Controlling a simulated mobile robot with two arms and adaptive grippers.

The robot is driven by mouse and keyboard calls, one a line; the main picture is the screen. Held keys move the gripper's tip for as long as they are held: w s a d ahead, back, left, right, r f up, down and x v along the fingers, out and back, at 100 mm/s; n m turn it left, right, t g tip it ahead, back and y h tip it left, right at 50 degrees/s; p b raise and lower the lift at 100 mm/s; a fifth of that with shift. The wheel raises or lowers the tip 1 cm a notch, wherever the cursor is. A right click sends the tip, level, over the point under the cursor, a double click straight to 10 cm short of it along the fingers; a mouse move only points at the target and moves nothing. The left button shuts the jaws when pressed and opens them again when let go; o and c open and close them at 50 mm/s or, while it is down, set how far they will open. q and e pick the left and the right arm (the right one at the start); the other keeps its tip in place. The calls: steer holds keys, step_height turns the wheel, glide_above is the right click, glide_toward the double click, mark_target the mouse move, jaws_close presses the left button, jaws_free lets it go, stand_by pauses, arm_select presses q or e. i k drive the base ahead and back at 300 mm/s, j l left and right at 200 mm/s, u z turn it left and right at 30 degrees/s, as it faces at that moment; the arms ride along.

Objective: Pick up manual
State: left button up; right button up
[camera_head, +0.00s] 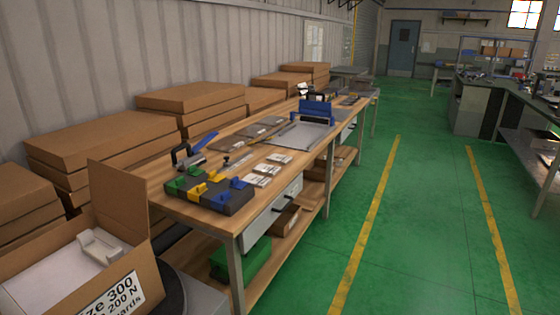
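Several small white printed booklets or sheets lie on the wooden workbench (215,217), towards its right edge. One is at the back (279,158), one in the middle (267,169) and one nearest (259,181). They look like manuals, but their print is too small to read. Neither of my grippers shows in the head view.
A black organizer (210,205) with green, yellow and blue parts stands at the bench's near end. An open cardboard box (125,262) is at the lower left. Stacked brown boxes (100,135) line the wall. The green floor (420,230) right of the bench is clear.

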mark_target(282, 159)
steer(key=i+l, duration=0.3)
steer(key=i, duration=0.2)
steer(key=i+l+z, duration=0.1)
steer(key=i+l, duration=0.2)
steer(key=i, duration=0.2)
